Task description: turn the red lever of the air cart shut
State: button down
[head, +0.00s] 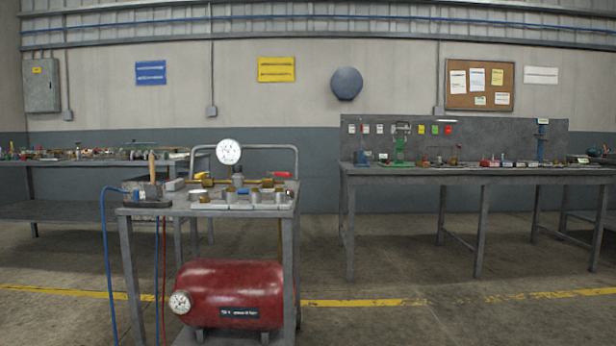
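The air cart (208,212) stands left of centre in the head view. It has a grey metal top, a rail at its back and a red tank (232,278) on its lower shelf. A brass pipe line with fittings runs across the top, with a white round gauge (229,152) above it. My gripper is not in view.
A long grey workbench (465,172) with small tools and parts stands at the right, with several legs. Another bench (75,162) is behind the cart at the left. A blue hose (105,260) hangs at the cart's left side. The floor right of the cart is clear.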

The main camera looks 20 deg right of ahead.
aim_at(276, 175)
jog(key=z, duration=0.7)
jog(key=i, duration=1.15)
jog(key=u, duration=0.25)
